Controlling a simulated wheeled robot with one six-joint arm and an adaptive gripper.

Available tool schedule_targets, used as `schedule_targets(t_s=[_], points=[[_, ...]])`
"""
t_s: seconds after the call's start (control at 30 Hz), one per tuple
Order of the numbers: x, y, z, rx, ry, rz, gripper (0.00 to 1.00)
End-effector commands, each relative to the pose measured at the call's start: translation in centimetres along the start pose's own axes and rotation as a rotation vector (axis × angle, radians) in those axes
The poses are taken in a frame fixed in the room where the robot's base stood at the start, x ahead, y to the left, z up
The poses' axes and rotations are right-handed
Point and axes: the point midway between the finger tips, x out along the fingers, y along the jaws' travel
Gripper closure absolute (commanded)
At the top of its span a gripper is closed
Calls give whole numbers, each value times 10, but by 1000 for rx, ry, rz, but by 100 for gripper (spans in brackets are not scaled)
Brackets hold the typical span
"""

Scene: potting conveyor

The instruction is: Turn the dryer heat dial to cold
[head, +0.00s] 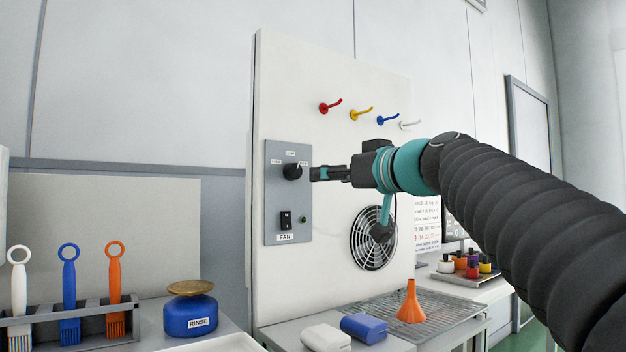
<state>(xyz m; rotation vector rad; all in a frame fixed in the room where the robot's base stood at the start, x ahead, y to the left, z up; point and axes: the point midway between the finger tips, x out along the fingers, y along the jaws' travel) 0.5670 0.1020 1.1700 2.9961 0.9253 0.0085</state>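The heat dial (292,171) is a round black knob near the top of a grey control plate (272,215) on a white upright panel. Small labels sit around the dial, too small to read for certain. My gripper (314,174) is just to the right of the dial, its dark fingers pointing left toward it. A small gap shows between the fingertips and the dial in this view. The fingers are seen from the side and appear close together; whether they are open or shut is unclear.
Colored hooks (360,113) stick out above my gripper. A fan grille (368,252) sits below it. A wire rack (440,312) with an orange funnel (411,304) stands beneath.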

Motion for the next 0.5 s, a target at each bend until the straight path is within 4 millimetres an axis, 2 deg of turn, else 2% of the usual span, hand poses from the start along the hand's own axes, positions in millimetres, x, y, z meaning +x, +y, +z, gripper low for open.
schedule_targets(t_s=[0.03, 0.17, 0.5], points=[[0, -2, 20, 5, -1, -4, 37], [2, -9, 44, 118, 36, -34, 37], [3, -16, 56, 831, 124, -126, 37]])
